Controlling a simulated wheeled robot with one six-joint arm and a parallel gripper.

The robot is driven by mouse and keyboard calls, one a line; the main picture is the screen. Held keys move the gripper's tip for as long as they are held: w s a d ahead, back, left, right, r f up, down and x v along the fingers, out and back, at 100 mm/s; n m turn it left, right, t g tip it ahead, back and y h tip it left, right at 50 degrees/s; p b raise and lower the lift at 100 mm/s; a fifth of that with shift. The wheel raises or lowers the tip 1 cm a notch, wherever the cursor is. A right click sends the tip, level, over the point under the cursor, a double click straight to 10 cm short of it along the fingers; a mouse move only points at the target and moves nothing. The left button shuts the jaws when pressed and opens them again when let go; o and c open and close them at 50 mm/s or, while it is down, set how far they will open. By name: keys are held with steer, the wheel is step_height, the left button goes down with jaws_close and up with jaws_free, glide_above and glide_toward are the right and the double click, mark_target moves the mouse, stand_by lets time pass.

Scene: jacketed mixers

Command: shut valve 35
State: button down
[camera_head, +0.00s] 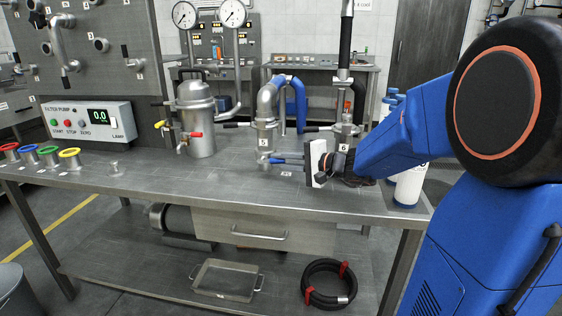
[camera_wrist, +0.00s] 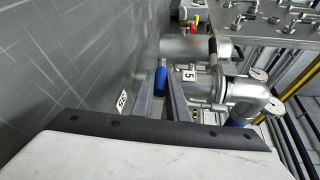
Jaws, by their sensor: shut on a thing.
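The blue lever (camera_head: 287,157) of a valve sticks out from the foot of a silver pipe on the bench. A small tag (camera_head: 286,173) lies on the bench below it, too small to read there. In the wrist view the tag (camera_wrist: 122,101) appears to read 35, beside the blue lever (camera_wrist: 161,80). My gripper (camera_head: 280,160) reaches in from the right, its white and black body close to the pipe. In the wrist view my gripper (camera_wrist: 165,92) has its two grey fingers shut around the blue lever. The valve body is partly hidden.
The silver bent pipe (camera_head: 268,104) tagged 5 rises behind the lever. Another pipe (camera_head: 346,110) stands to its right. A steel pot (camera_head: 197,118) with red and yellow handles stands left. White bottles (camera_head: 409,185) stand by my arm.

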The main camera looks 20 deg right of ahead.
steer(key=c, duration=1.7)
jaws_free()
steer(key=shift+c, duration=0.2)
steer(key=shift+s, duration=0.1)
steer(key=shift+v, duration=3.65)
